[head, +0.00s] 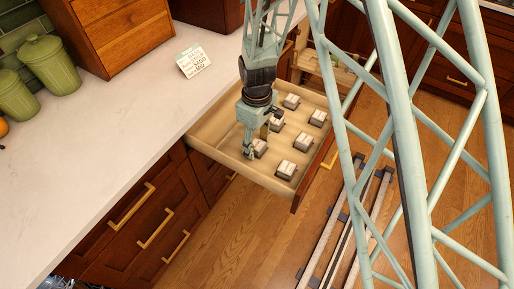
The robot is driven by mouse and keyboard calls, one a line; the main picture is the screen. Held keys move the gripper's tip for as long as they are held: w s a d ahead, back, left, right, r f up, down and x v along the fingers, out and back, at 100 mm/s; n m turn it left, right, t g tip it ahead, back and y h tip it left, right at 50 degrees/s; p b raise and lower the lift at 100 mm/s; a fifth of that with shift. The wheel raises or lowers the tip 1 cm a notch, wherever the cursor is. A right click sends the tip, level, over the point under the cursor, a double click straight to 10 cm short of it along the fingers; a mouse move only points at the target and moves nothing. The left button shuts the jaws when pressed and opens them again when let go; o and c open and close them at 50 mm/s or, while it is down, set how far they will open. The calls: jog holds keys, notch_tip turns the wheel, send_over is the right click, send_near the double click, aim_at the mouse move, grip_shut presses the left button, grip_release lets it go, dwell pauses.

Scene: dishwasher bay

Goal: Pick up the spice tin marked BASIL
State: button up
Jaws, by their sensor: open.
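Several small spice tins with pale labelled lids sit in an open wooden drawer (222,121). They include a back tin (291,101), a right tin (318,118), a middle tin (303,141), a front tin (285,169) and a left tin (261,147). Another tin (277,124) is partly hidden by my gripper. The labels are too small to read, so I cannot tell which is BASIL. My gripper (249,154) is open and points down into the drawer's left side, close beside the left tin. I cannot tell whether its fingers straddle that tin.
A white card (192,62) with printed words stands on the pale counter (130,145). Green canisters (50,65) and a wooden cabinet (115,30) stand at the back left. Another open drawer (328,72) lies behind. Floor rails (335,225) run at front right.

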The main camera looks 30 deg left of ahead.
aim_at(257, 144)
jog(key=shift+c, duration=0.3)
jog(key=c, duration=0.9)
jog(key=shift+r, duration=0.1)
jog(key=shift+r+p, duration=0.8)
jog(key=shift+r, duration=4.1)
